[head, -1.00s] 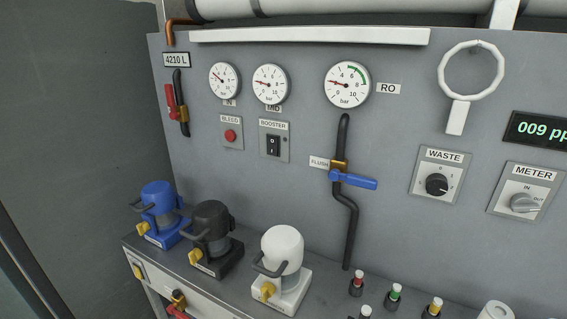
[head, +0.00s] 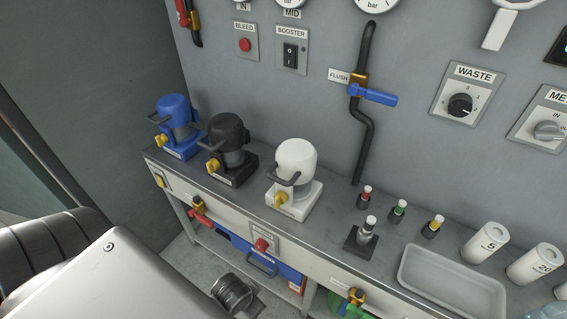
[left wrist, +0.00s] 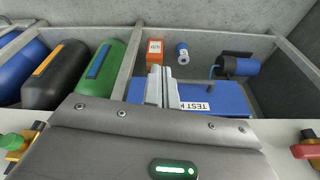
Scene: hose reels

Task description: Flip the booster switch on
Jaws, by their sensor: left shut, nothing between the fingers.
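The booster switch (head: 290,56) is a black rocker on a grey plate labelled BOOSTER, on the wall panel at the top of the head view. Its rocker position is too small to tell surely. In the left wrist view my left gripper (left wrist: 163,84) is shut and empty, its two pale fingers together. Behind the fingertips lies a blue case (left wrist: 225,98) with a label reading TEST. My left arm enters the head view at lower left, but its gripper is outside that view, well away from the switch. My right gripper is not in view.
A red bleed button (head: 245,45) is left of the switch. Below it, blue (head: 173,113), black (head: 228,140) and white (head: 296,160) housings stand on the bench. A black pipe with blue flush handle (head: 378,96) is to the right. A tray (head: 452,285) lies at lower right.

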